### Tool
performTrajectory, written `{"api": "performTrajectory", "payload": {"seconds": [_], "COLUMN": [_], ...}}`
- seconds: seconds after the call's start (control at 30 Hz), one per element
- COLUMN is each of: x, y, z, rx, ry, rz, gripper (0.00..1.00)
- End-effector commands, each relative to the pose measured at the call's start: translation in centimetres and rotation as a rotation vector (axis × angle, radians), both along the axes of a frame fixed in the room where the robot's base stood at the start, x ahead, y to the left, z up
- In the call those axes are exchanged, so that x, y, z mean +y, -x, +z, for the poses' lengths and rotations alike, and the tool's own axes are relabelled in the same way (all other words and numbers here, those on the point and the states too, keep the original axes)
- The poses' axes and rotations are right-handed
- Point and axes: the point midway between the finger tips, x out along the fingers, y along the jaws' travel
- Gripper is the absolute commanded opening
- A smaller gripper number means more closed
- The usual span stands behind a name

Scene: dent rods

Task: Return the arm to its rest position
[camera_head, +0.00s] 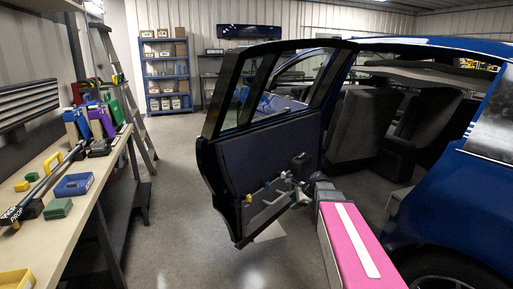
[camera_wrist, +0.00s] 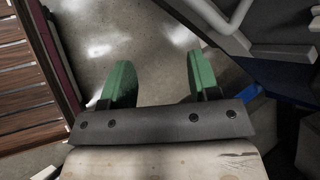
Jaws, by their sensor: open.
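My arm (camera_head: 350,245), pink with a white stripe, reaches from the bottom of the head view toward the open car door (camera_head: 265,160). Its far end is beside the door's inner panel, small and partly hidden there. In the wrist view my gripper (camera_wrist: 161,78) has two green fingers set wide apart. Nothing is between them, and bare grey floor (camera_wrist: 135,40) shows behind. I cannot tell from the head view whether the arm touches the door.
The blue car (camera_head: 455,190) stands at right, its seats showing through the doorway. A workbench (camera_head: 60,235) at left holds a black rod (camera_head: 42,188), a blue tray (camera_head: 74,185) and several tools. A ladder (camera_head: 128,95) and blue shelves (camera_head: 166,75) stand behind. Floor (camera_head: 185,215) between bench and door is clear.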

Motion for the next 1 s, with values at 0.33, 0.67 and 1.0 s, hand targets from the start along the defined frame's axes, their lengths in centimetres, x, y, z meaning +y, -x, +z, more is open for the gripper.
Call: {"api": "performTrajectory", "payload": {"seconds": [0.33,0.67,1.0], "x": [1.7,0.7,0.6], "y": [15.2,21.4,21.4], "z": [-7.0,-8.7,-8.7], "rx": [-0.109,-0.112,-0.112], "ry": [0.550,0.733,0.739], "rz": [0.874,1.378,1.400], "gripper": [0.56,0.56,0.56]}}
